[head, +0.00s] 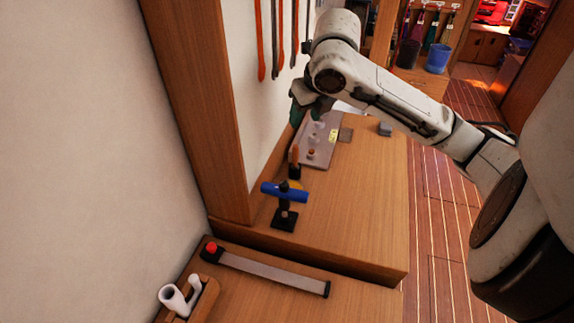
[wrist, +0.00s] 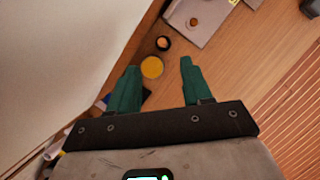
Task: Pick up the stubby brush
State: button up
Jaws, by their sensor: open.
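A short upright piece with an orange-brown top and black base (head: 295,160) stands by the wall side of the wooden counter. It may be the stubby brush; I cannot tell for certain.
A yellow disc (wrist: 152,67) shows between the fingertips. A blue cylinder (head: 284,192) sits across a black stand nearer me. A grey tray (head: 322,150) with small pieces lies beyond. A long grey bar (head: 275,273) lies on the nearer counter. The counter's right side (head: 365,205) is clear.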

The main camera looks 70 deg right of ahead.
jog(key=b, duration=0.5)
send_near(297, 150)
jog(key=f, duration=0.2)
jog(key=x, duration=0.5)
jog(key=shift+w+r, duration=0.15)
jog(key=shift+w, duration=0.25)
jog(key=shift+d+p+x, duration=0.1)
jog(key=shift+p+x, duration=0.2)
jog(key=shift+x, duration=1.1)
jog(key=shift+d+p+x, duration=0.15)
jog(key=shift+p+x, duration=0.15)
jog(key=shift+x, duration=1.05)
jog(key=shift+s, duration=0.15)
grip_shut()
